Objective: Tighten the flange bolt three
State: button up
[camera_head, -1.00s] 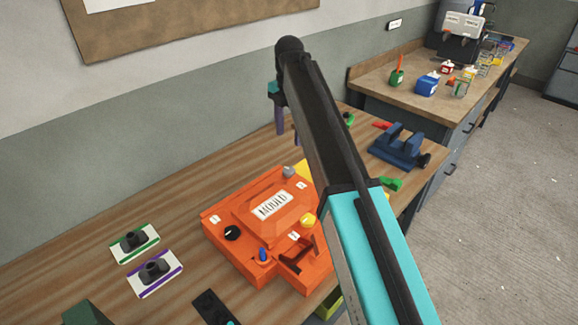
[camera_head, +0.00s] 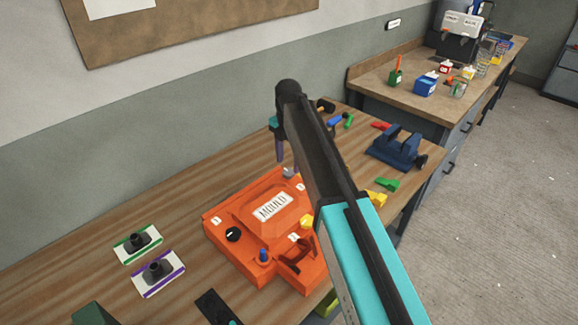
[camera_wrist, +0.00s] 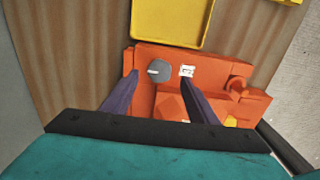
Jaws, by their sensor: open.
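The orange mould (camera_head: 225,244) lies on the wooden bench, with a white MOULD label on its raised middle. Several knob-like bolts stand on its flange: black (camera_head: 233,235), blue (camera_head: 263,255), yellow (camera_head: 307,222) and grey (camera_head: 289,172). Small white tags sit beside them; I cannot read their numbers surely. My gripper (camera_head: 287,161) is open at the mould's back edge, pointing down over the grey bolt. In the wrist view the grey bolt (camera_wrist: 158,70) shows between the two purple fingertips (camera_wrist: 160,77), with a tag (camera_wrist: 187,70) to its right. Contact cannot be told.
A yellow tray (camera_wrist: 208,30) lies just beyond the mould in the wrist view. A blue vise (camera_head: 397,148) and small coloured pieces sit at the bench's right. Two black-knobbed cards (camera_head: 160,284) lie left of the mould. My arm hides part of the bench.

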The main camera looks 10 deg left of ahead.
aim_at(289, 172)
jog(key=shift+f+p, duration=0.4)
jog(key=shift+f, duration=1.4)
jog(key=c, duration=1)
jog(key=shift+d, duration=0.25)
jog(key=shift+c, duration=0.2)
jog(key=shift+a, duration=0.1)
jog(key=shift+c, duration=0.2)
